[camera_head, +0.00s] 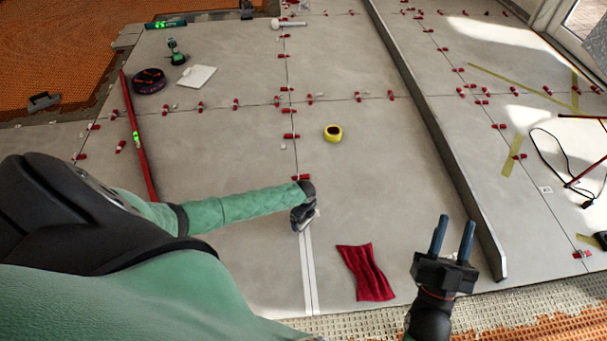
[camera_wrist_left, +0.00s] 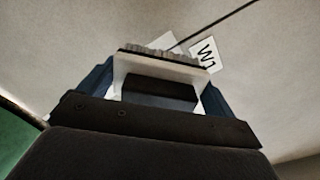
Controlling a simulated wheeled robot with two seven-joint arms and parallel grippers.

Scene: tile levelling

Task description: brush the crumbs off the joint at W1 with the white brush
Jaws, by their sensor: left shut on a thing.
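My left gripper (camera_head: 303,214) is shut on the white brush (camera_wrist_left: 160,68), low over the tile floor by the joint in the middle. In the left wrist view the brush sits between the fingers, its pale grey bristles at the far edge. The W1 label (camera_wrist_left: 205,54) lies just beyond the bristles, beside the dark joint line (camera_wrist_left: 228,19). I cannot tell whether the bristles touch the floor. No crumbs can be made out clearly. My right gripper (camera_head: 453,238) is open and empty over the front right of the floor.
Two pale strips (camera_head: 308,275) run along the near joint. A red cloth (camera_head: 366,272) and yellow tape roll (camera_head: 333,133) lie right of it. Red clips line several joints. A long grey bar (camera_head: 440,135) and a red level (camera_head: 138,135) flank the middle tiles.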

